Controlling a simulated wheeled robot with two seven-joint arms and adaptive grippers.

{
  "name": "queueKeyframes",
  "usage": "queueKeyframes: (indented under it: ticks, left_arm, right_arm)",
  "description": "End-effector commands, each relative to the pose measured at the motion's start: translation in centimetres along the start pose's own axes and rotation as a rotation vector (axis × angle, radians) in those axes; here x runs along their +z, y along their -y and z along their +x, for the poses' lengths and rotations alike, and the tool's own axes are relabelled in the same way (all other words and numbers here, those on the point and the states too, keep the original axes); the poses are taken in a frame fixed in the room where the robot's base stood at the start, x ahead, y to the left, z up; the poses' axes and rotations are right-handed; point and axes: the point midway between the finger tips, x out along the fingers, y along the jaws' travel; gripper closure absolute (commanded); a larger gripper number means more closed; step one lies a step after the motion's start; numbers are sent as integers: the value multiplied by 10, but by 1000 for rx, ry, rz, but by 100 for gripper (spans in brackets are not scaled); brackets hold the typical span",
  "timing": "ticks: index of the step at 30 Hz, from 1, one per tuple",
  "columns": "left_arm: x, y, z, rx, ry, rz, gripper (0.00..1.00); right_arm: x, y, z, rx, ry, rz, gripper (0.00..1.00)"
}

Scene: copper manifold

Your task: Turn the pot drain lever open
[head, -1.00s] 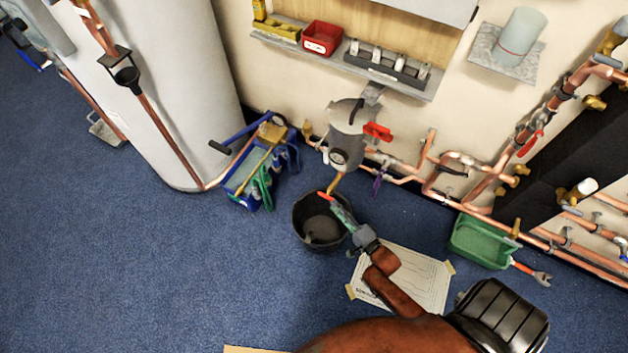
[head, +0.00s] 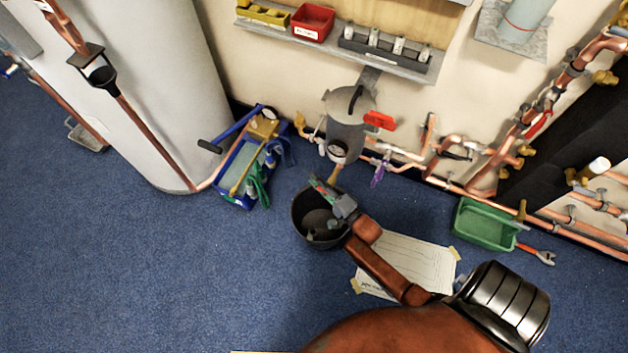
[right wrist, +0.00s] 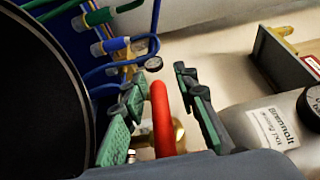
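The grey pot (head: 345,138) hangs on the wall with a round gauge on its front and a red handle at its upper right. Its labelled side (right wrist: 270,122) fills the lower right of the right wrist view. The red drain lever (right wrist: 161,115) stands between the fingers of my right gripper (right wrist: 165,108), with brass (right wrist: 179,135) behind it. The fingers are apart; contact with the lever cannot be made out. In the head view my right gripper (head: 325,190) is below the pot, over the bucket's rim, and mostly hides the lever. My left gripper is not in view.
A black bucket (head: 305,228) stands on the floor under the pot. A blue tool caddy (head: 240,185) is left of it, a green tray (head: 478,226) to the right. Copper pipes (head: 455,185) run along the wall. Blue carpet is clear at lower left.

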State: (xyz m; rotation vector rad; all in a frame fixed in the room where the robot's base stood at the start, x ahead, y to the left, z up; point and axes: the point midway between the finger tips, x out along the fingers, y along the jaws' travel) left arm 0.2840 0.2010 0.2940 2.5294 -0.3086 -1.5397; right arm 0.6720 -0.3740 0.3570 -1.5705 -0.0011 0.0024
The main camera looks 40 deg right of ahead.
Motion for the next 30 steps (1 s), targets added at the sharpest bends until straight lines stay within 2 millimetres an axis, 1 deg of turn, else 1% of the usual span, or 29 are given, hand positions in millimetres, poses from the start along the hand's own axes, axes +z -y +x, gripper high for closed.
queueKeyframes:
  ticks: [7, 8, 19, 30]
  left_arm:
    - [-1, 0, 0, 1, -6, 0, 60]
    - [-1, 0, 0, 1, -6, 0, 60]
    - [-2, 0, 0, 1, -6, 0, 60]
    - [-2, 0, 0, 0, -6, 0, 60]
  right_arm:
    - [-1, 1, 1, -1, -2, 0, 73]
    - [-1, 1, 1, -1, -2, 0, 74]
    - [-2, 1, 0, 0, -3, 0, 100]
    - [-2, 0, 0, 0, -3, 0, 100]
